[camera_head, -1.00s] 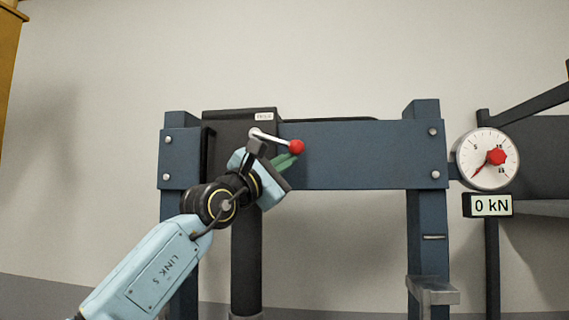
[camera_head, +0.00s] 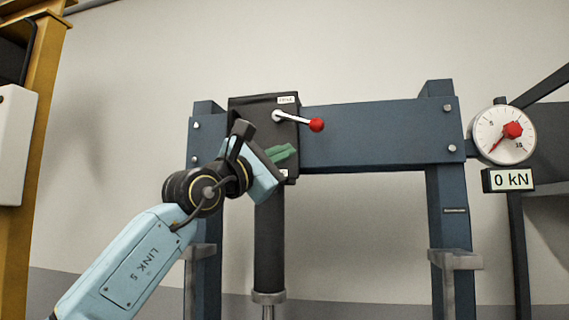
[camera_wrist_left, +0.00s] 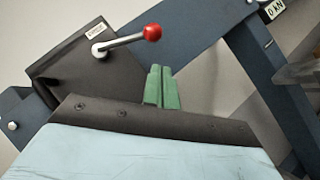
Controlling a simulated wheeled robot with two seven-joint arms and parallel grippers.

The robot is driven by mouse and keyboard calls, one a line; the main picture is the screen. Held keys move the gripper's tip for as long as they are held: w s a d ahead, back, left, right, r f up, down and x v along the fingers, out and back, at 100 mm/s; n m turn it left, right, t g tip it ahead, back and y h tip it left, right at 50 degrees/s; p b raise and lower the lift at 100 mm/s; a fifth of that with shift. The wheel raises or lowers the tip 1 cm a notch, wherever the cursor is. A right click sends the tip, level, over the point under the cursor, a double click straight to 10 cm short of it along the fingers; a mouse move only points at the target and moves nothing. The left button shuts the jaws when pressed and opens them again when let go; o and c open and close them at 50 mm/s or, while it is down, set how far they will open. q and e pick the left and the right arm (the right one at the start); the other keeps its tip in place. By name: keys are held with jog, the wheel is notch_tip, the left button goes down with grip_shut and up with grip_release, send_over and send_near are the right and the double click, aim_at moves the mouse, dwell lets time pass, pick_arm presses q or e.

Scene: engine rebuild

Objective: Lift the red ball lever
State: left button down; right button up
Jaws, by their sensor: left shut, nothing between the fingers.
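The red ball lever (camera_head: 316,125) is a short silver rod with a red ball at its end, mounted on a dark box on the blue press frame. In the head view the rod slopes slightly down to the right from its pivot. It also shows in the left wrist view (camera_wrist_left: 152,33), above the fingertips. My left gripper (camera_head: 288,153) has green fingers, shut and empty. They are below and a little left of the ball, apart from it in the picture. In the wrist view the left gripper's fingers (camera_wrist_left: 161,87) lie together. My right gripper is not in view.
The dark box (camera_head: 258,105) is fixed to the blue crossbeam (camera_head: 385,137). A dial gauge with a red knob (camera_head: 512,130) and a "0 kN" display (camera_head: 509,180) are at the right. A yellow post (camera_head: 38,130) stands at the left. Free space lies before the beam.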

pick_arm(q)
jog(key=shift+s+a+f, duration=0.25)
jog(key=shift+s+a, duration=0.05)
dwell(0.5)
